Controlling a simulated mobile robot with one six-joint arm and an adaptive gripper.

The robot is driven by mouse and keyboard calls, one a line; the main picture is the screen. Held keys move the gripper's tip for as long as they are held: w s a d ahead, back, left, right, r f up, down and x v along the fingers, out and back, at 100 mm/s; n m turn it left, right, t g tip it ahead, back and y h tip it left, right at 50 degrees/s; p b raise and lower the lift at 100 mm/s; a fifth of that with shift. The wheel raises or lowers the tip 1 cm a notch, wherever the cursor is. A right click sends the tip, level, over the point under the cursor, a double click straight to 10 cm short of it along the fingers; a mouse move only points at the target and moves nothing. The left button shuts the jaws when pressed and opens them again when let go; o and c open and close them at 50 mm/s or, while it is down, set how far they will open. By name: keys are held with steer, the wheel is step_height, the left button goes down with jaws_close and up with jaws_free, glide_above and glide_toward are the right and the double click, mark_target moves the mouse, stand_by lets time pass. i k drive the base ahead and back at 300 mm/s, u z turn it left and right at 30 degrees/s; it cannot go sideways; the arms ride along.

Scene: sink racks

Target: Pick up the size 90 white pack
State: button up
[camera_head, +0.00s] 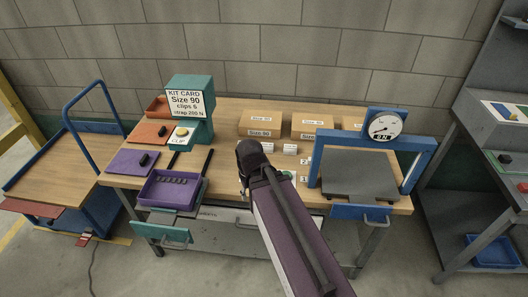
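Three tan cartons stand at the back of the workbench: a left carton (261,118), a middle carton (312,121) and a right carton (353,122). The left one's front label seems to read Size 90; the others are hard to read. Small white pieces lie in front: one (267,148) partly beside my arm and one (290,149) to its right. I cannot tell whether either is the size 90 white pack. My arm reaches up from the bottom, its dark end (250,154) over the bench near these pieces. The gripper fingers cannot be made out.
A teal stand (203,98) carries a kit card (184,103) reading Size 90. A purple bin (172,191) with dark clips sits front left. A blue frame with a dial gauge (384,126) stands over a grey plate (358,173) at right. Number cards stand mid-bench.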

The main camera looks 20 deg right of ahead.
mark_target(289, 150)
steer(key=u, duration=0.05)
steer(key=k, duration=0.85)
steer(key=z, duration=0.35)
steer(key=i, duration=1)
steer(key=z, duration=0.05)
steer(key=k, duration=0.5)
steer(key=z, duration=0.05)
